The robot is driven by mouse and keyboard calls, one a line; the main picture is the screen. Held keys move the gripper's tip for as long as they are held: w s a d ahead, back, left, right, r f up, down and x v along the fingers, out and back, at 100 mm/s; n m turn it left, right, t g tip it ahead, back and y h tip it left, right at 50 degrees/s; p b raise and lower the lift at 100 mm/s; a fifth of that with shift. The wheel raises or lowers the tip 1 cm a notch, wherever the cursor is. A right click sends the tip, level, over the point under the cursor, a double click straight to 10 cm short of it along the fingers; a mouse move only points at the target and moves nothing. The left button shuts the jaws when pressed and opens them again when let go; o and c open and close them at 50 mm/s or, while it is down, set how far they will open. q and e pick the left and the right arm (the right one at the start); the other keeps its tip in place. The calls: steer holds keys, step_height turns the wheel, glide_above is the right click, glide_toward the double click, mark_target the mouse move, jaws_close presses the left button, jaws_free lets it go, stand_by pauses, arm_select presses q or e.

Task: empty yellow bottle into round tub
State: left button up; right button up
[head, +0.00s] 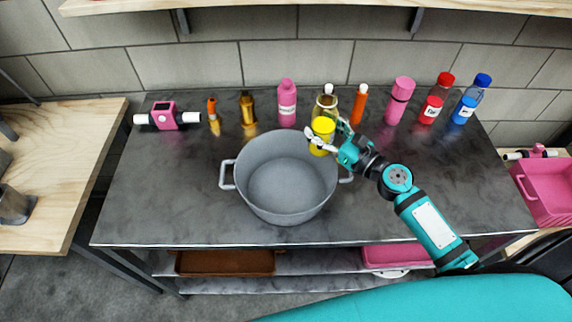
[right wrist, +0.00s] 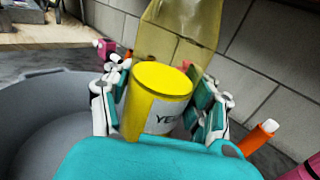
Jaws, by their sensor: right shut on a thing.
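The yellow bottle (head: 321,126) is at the upper right rim of the grey round tub (head: 240,185), roughly upright. Its solid yellow lower part carries a white label, which shows in the right wrist view (right wrist: 158,100). My right gripper (head: 326,141) is shut on the lower part, with a finger on each side. In the head view the bottle overlaps the tub's rim; I cannot tell its exact height. The tub's visible inside is plain grey. My left gripper is not in view.
Several bottles stand along the back of the dark table, including a pink one (head: 287,103), an orange one (head: 359,105), a red one (head: 432,105) and a blue one (head: 466,108). A pink device (head: 163,115) sits back left. The table's left front is clear.

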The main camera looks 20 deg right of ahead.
steer(key=shift+w+d+r+y, duration=0.15)
steer(key=shift+w+d+y, duration=0.15)
steer(key=shift+w+d, duration=0.7)
steer(key=shift+s, duration=0.1)
steer(key=shift+r+n+g, duration=0.1)
steer(key=shift+n+g, duration=0.2)
steer(key=shift+n, duration=0.2)
steer(key=shift+r+n, duration=0.15)
steer(key=shift+n, duration=0.55)
steer(key=shift+n+g+h+p, duration=0.4)
steer(key=shift+n+p, duration=0.1)
steer(key=shift+n, duration=1.2)
steer(key=shift+a+f+n+b, duration=0.1)
steer(key=shift+f+n+b, duration=0.65)
steer(key=shift+f, duration=0.35)
steer(key=shift+d+f+n+h+b, duration=0.25)
steer(key=shift+f+n+b, duration=0.2)
steer(key=shift+f+n, duration=0.2)
steer(key=shift+d+f+n+h+b, duration=0.25)
steer(key=shift+f+n+b, duration=0.25)
steer(key=shift+f, duration=0.15)
steer(key=shift+d+f+n, duration=0.15)
steer(key=shift+f+n, duration=0.15)
steer(key=shift+f, duration=0.05)
steer(key=shift+r, duration=0.3)
